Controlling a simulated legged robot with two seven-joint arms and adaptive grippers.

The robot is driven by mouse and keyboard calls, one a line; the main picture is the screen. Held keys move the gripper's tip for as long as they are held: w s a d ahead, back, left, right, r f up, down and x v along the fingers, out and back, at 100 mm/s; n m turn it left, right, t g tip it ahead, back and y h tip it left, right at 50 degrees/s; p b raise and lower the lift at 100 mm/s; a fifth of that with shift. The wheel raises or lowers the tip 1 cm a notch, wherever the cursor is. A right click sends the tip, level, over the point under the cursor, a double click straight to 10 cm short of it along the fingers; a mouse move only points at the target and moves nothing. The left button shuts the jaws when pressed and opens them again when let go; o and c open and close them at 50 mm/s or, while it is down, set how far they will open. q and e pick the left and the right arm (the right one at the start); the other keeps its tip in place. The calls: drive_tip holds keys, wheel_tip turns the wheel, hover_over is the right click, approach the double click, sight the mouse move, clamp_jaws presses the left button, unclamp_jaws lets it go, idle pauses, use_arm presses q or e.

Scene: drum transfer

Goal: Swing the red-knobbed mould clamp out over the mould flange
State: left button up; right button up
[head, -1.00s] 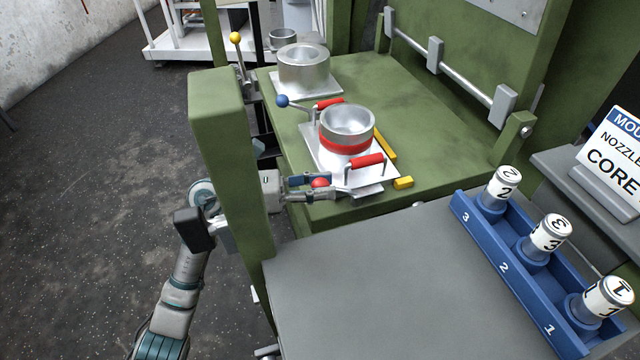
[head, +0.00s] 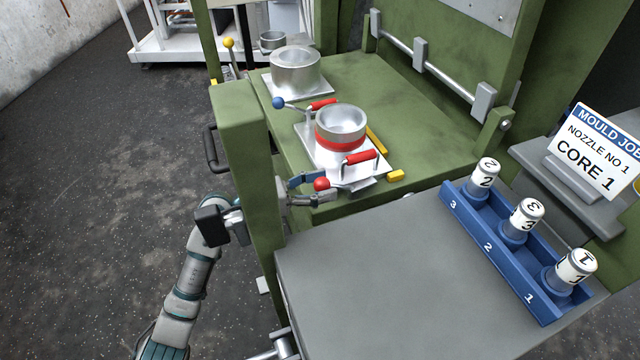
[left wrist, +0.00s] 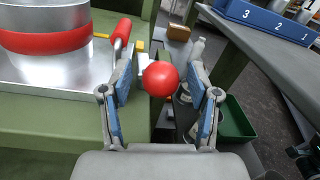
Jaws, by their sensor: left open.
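The red knob (head: 321,184) of the mould clamp is at the near left corner of the mould's base plate (head: 311,148). My left gripper (head: 325,189) is open there, its blue-padded fingers on either side of the knob. In the left wrist view the red knob (left wrist: 160,79) appears between the open fingertips (left wrist: 161,72), with gaps on both sides. The clamp's arm is mostly hidden. The silver mould (head: 341,128) has a red band and red handles (head: 360,157). My right gripper is not in view.
A green post (head: 240,150) stands close to my left arm. A blue-knobbed lever (head: 279,103) is on the mould's far side. A second silver cylinder (head: 296,72) stands behind. A grey table (head: 370,270) with a blue rack (head: 500,262) is in front.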

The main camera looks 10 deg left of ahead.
use_arm(q)
drive_tip(key=shift+s+a, duration=0.1)
drive_tip(key=shift+a, duration=0.1)
drive_tip(key=v, duration=1.1)
drive_tip(key=shift+a, duration=0.3)
drive_tip(key=shift+s, duration=0.1)
